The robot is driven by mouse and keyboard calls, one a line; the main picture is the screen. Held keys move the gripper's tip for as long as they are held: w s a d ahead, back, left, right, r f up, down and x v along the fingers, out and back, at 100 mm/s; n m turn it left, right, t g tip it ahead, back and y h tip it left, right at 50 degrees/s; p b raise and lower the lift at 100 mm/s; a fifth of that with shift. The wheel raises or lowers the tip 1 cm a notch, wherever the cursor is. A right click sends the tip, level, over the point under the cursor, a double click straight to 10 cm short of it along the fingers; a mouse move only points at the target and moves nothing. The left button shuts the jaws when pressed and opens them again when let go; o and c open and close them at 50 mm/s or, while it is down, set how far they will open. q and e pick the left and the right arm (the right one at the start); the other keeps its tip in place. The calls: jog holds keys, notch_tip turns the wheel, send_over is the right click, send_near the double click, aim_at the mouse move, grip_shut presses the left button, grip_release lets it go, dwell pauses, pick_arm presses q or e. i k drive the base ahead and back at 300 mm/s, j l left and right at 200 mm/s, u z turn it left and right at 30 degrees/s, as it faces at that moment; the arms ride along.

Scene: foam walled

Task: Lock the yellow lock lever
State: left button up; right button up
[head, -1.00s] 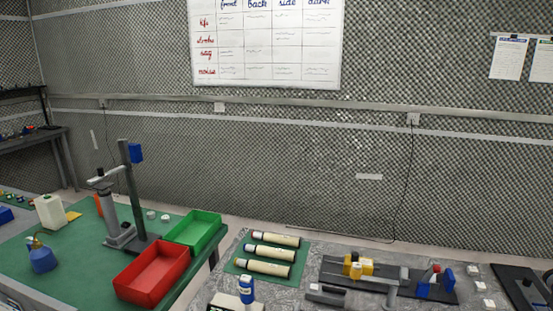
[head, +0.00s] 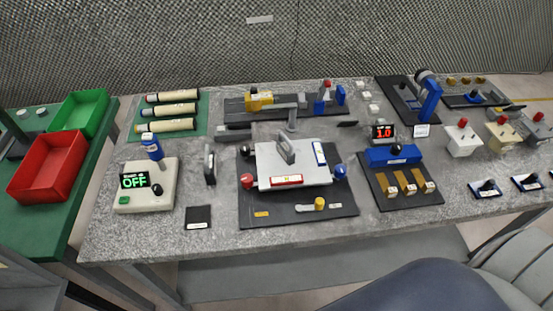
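A small yellow knob-like piece (head: 320,203), which looks like the yellow lock lever, sits at the front right of a black base plate (head: 284,217) in the middle of the grey table. A pale label lies beside it. Behind it on the same base is a light grey plate (head: 262,162) with an upright grey handle, a red label and a blue label. A red knob (head: 247,181) is at the plate's left and a blue knob (head: 340,172) at its right. The lever's exact position is too small to tell. Neither gripper is in view.
A white box (head: 131,197) reading OFF stands left of the base. A blue device (head: 393,156) with several tan pieces stands to the right. More fixtures line the table's back and right.

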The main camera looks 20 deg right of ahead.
aim_at(319, 202)
jog(key=z, duration=1.05)
